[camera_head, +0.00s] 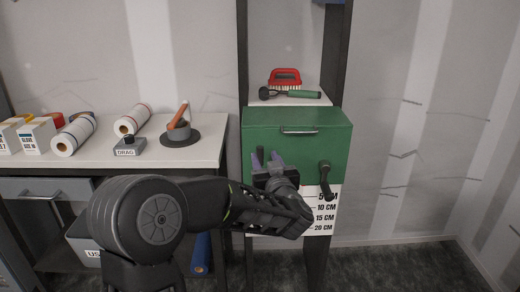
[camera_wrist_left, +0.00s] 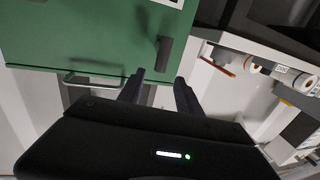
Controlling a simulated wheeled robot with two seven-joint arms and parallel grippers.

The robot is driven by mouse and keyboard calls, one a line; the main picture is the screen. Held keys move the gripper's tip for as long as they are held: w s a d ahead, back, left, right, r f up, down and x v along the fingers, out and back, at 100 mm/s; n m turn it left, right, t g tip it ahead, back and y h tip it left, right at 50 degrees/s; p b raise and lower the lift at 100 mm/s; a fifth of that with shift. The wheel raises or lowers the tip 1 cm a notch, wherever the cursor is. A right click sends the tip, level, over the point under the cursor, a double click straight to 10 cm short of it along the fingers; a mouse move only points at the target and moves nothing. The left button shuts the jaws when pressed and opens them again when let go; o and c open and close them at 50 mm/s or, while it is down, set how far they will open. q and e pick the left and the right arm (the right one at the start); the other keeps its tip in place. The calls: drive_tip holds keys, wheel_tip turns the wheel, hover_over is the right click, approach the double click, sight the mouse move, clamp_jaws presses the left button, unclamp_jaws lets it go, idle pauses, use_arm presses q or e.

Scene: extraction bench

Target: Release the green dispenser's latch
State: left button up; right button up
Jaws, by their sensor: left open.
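The green dispenser (camera_head: 298,144) is a box on the dark-framed rack, with a silver bar handle (camera_head: 300,132) on its upper front. A dark crank-like lever (camera_head: 325,178) hangs at its lower right front. In the left wrist view, the green face (camera_wrist_left: 85,35) carries a short dark lever (camera_wrist_left: 163,53) near one edge, apparently the latch. My left gripper (camera_head: 267,156) is in front of the dispenser's left part and hides what lies behind it. In the left wrist view, the open, empty fingers (camera_wrist_left: 158,78) point towards the short lever, with no clear contact.
A white panel (camera_head: 320,218) with centimetre marks is below the dispenser. Floor at right is clear.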

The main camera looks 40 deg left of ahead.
sight(261, 150)
use_arm(q)
drive_tip(key=x, duration=0.7)
drive_tip(key=shift+c, duration=0.2)
clamp_jaws()
